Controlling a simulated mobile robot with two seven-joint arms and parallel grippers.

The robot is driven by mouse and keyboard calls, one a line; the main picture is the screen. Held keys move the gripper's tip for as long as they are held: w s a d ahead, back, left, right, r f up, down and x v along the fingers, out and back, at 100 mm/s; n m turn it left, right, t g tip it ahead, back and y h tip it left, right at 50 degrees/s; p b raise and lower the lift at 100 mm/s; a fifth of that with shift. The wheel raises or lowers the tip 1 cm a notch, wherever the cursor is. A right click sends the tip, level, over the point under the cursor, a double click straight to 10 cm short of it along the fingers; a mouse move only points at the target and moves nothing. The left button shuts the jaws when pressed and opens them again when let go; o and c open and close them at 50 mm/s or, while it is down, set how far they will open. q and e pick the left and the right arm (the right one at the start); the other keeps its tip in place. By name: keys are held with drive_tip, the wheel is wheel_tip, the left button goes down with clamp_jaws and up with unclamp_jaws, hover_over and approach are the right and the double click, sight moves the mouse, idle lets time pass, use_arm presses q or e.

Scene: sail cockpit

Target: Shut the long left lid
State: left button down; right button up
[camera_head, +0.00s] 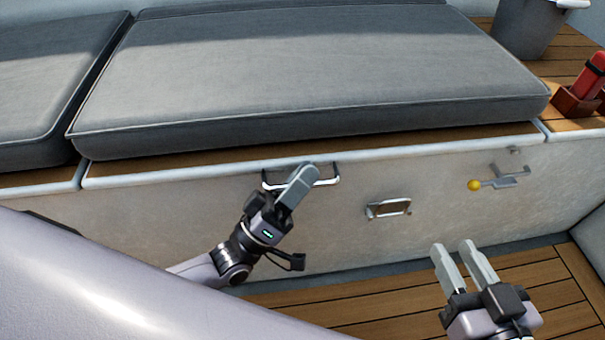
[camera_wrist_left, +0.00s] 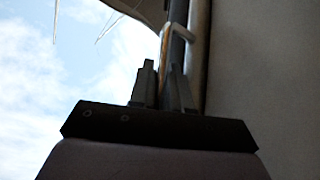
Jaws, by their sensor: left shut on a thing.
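The long lid (camera_head: 430,149) is the bench top with a white front edge and a big grey cushion (camera_head: 310,70) on it. Its front edge looks about level with the neighbouring bench edges; a small gap cannot be told. A metal bar handle (camera_head: 328,181) sits at the lid's front edge. My left gripper (camera_head: 303,174) is shut on this handle, its fingers partly hiding the bar. In the left wrist view, the fingers (camera_wrist_left: 162,85) close around the handle (camera_wrist_left: 178,38). My right gripper (camera_head: 455,248) is open and empty, low in front of the bench.
Another grey cushion (camera_head: 45,75) lies at left. A grey bucket (camera_head: 525,28) and a red object in a holder (camera_head: 592,75) stand at right. The wooden floor (camera_head: 400,305) is clear.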

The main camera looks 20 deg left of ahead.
use_arm(q)
drive_tip(key=shift+s+d+f, duration=0.2)
drive_tip(key=shift+s+f, duration=0.05)
drive_tip(key=shift+f, duration=0.1)
drive_tip(key=c, duration=1.2)
unclamp_jaws()
drive_tip(key=shift+c, duration=0.2)
drive_tip(key=shift+o, duration=0.4)
drive_tip(key=shift+r, duration=0.1)
drive_tip(key=shift+w+a+r, duration=0.15)
drive_tip(key=shift+a, duration=0.05)
